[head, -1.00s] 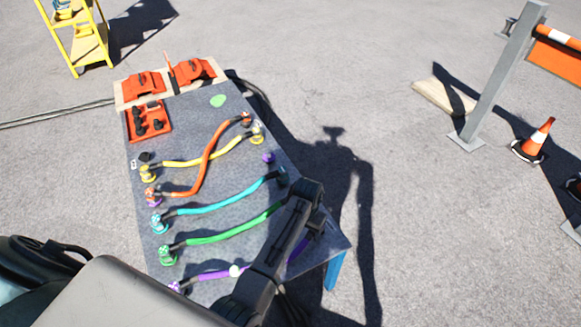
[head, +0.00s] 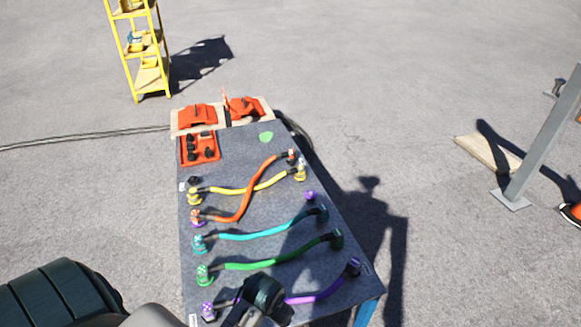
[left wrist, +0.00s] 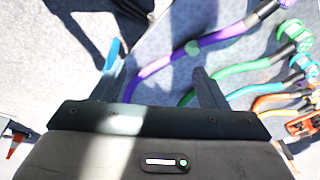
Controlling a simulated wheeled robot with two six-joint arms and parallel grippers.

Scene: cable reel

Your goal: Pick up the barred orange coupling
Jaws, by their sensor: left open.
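The orange cable (head: 243,205) lies on the grey table, crossing the yellow cable. Its left end has an orange coupling with pale marks (head: 197,217); its right end has a dark and orange coupling (head: 291,157). Bars are too small to make out on either. My left arm's end (head: 264,293) is low in the head view, over the purple cable and well short of the orange cable; its fingers are hidden there. In the left wrist view my left gripper (left wrist: 157,88) is open and empty, with the purple cable (left wrist: 155,68) beyond its fingers. My right gripper is not in view.
Yellow (head: 235,191), cyan (head: 265,233) and green (head: 270,263) cables lie across the table (head: 240,150). An orange tray with dark parts (head: 200,149) and red-orange items (head: 197,115) are at the far end. A yellow shelf (head: 140,55) stands beyond. Open pavement surrounds the table.

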